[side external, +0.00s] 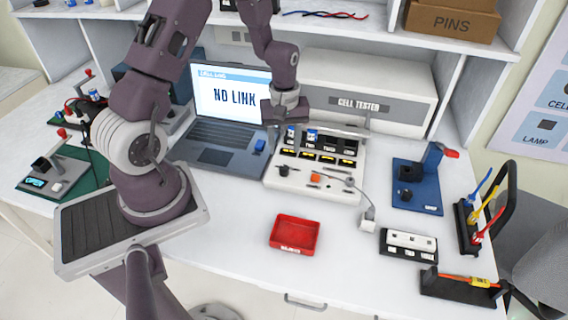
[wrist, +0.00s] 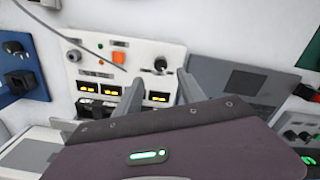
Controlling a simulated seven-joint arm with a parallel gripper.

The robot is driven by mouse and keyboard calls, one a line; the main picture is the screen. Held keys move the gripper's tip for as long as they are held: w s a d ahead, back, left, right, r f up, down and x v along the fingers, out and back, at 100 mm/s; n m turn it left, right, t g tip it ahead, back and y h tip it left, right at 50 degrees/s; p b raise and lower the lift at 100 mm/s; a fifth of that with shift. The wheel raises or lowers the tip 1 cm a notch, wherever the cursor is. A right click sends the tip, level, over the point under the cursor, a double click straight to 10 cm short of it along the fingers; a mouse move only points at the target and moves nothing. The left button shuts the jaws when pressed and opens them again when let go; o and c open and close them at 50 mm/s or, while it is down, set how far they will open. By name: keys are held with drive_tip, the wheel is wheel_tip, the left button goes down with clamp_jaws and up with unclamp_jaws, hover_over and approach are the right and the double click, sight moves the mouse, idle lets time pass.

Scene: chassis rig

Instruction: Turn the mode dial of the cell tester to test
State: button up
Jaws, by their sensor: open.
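The cell tester (side external: 272,178) is a white panel in front of a long housing labelled CELL TESTER. It has an orange button (side external: 315,178), several yellow-lit displays and a row of dark bays with blue-and-white cells in them. A black round knob (wrist: 160,65), which looks like the mode dial, sits near the panel's laptop-side edge; it also shows in the side view (side external: 283,170). Its marked position is too small to read. My gripper (wrist: 160,76) is open and empty, its fingertips framing the view toward the knob. In the side view my gripper (side external: 285,115) is above the tester's back left.
A laptop (side external: 215,150) reading NO LINK stands left of the tester. A red tray (side external: 294,234) lies in front. A blue fixture (side external: 418,185) is at right. Bare table lies around the tray.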

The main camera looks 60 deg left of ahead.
sight(284, 167)
wheel_tip(284, 167, down, 8)
drive_tip(key=shift+r, duration=0.25)
clamp_jaws()
